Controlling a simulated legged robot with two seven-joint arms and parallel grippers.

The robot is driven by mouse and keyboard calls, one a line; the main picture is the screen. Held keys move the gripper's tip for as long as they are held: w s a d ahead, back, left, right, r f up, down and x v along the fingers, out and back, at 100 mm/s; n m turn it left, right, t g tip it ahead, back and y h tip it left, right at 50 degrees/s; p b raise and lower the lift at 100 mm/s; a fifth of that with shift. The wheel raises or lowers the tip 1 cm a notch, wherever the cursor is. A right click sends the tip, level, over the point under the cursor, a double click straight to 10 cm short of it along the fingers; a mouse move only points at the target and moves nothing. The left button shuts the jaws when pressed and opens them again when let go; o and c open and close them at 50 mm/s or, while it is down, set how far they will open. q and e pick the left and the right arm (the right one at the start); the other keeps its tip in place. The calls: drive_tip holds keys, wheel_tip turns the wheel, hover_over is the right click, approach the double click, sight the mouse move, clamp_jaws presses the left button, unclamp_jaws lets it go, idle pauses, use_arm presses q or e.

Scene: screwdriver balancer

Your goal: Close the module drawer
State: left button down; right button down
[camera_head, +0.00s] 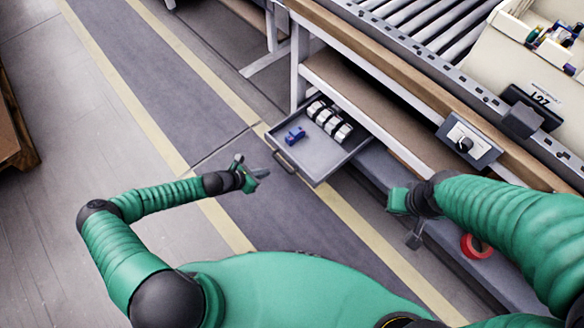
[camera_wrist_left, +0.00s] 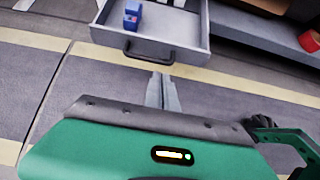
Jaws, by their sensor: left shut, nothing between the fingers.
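The module drawer (camera_head: 314,172) is a grey tray pulled out from under the workbench. It holds a small blue object (camera_head: 295,135) and several white-and-black modules (camera_head: 329,122). Its dark handle (camera_head: 284,162) is on the front face. My left gripper (camera_head: 262,173) is shut and empty, just in front of the handle and apart from it in the head view. In the left wrist view the shut fingers (camera_wrist_left: 162,92) point at the drawer front (camera_wrist_left: 185,50), below the handle (camera_wrist_left: 148,60). My right gripper (camera_head: 413,240) is by the bench's lower shelf; its fingers are too small to read.
A wooden-edged workbench (camera_head: 350,62) with a roller conveyor (camera_head: 410,22) stands at the upper right. A red tape roll (camera_head: 476,247) lies on the lower grey shelf (camera_head: 450,238). A beige bin (camera_head: 550,62) stands on the bench. The floor left of the drawer is clear.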

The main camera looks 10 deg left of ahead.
sight(293, 162)
use_arm(q)
drive_tip(key=b+x, duration=0.5)
drive_tip(key=x, duration=0.5)
drive_tip(key=shift+d+f+b, duration=0.15)
drive_tip(key=shift+f+b, duration=0.15)
drive_tip(key=shift+f, duration=0.1)
drive_tip(key=shift+w+d+r+b, duration=0.1)
drive_tip(key=shift+w+d+b, duration=0.25)
drive_tip(key=shift+w, duration=0.2)
drive_tip(key=shift+w+d+r+b, duration=0.1)
drive_tip(key=shift+w+d+b, duration=0.2)
drive_tip(key=shift+w, duration=0.25)
drive_tip(key=shift+w+d+r, duration=0.1)
drive_tip(key=shift+w+d, duration=0.15)
drive_tip(key=shift+w+d+r, duration=0.15)
drive_tip(key=shift+d, duration=0.1)
drive_tip(key=shift+w, duration=0.1)
